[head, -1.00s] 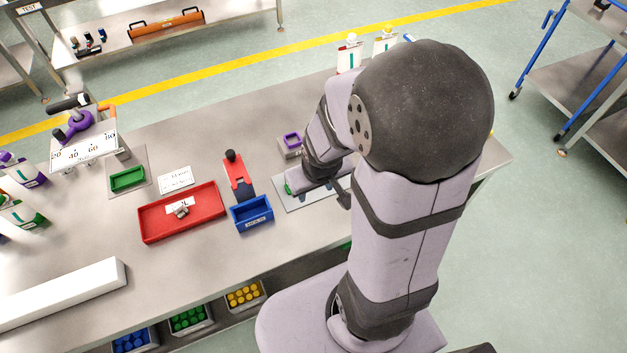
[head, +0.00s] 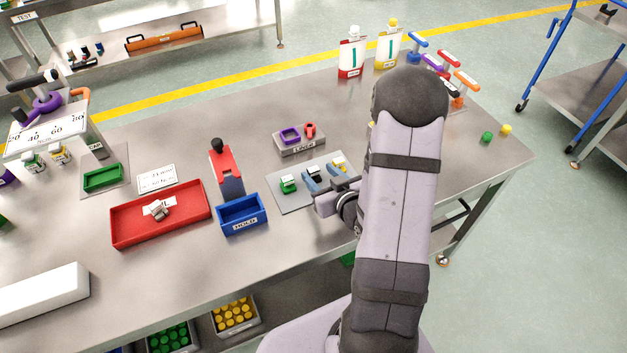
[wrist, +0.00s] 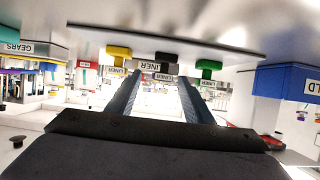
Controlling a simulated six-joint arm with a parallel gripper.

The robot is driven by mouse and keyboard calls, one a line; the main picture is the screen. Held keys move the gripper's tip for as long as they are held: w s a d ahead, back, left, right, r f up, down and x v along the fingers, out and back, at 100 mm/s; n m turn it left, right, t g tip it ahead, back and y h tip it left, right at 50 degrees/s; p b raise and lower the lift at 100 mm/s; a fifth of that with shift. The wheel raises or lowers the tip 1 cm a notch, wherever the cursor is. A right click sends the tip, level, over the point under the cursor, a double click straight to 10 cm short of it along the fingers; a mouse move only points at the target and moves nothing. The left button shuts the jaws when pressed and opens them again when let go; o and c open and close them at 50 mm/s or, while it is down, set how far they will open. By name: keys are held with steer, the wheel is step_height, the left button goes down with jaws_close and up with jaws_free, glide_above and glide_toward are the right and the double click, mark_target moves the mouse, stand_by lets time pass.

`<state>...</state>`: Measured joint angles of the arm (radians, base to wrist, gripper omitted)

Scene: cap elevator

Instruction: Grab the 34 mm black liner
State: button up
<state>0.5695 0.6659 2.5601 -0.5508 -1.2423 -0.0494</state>
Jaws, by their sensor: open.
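The black liner (head: 315,171) stands in the middle of a row of three on a grey plate (head: 289,206), with a green liner (head: 288,185) to its left and a yellow liner (head: 338,162) to its right. My gripper (head: 322,177) is open at the near side of the row, its fingers pointing at the black liner. In the wrist view, which is upside down, the black liner (wrist: 166,57) shows between and beyond the two finger tips (wrist: 164,76). The gap to it is hard to judge. No size marking is readable.
A blue bin (head: 242,216), a red tray (head: 160,215) and a red-and-blue stand (head: 227,172) lie left of the plate. A grey block with purple and red parts (head: 299,142) is behind it. Bare table lies in front of the blue bin.

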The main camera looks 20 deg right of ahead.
mark_target(311, 168)
steer(key=shift+b+x, duration=0.9)
steer(key=shift+x, duration=0.2)
steer(key=shift+a+p+x, duration=0.15)
steer(key=shift+p+x, duration=0.25)
steer(key=shift+x, duration=0.55)
steer(key=shift+a+p+x, duration=0.1)
steer(key=shift+p+x, duration=0.25)
steer(key=shift+x, duration=0.6)
steer(key=shift+w+f, duration=0.15)
steer(key=shift+w, duration=0.55)
steer(key=c, duration=1.1)
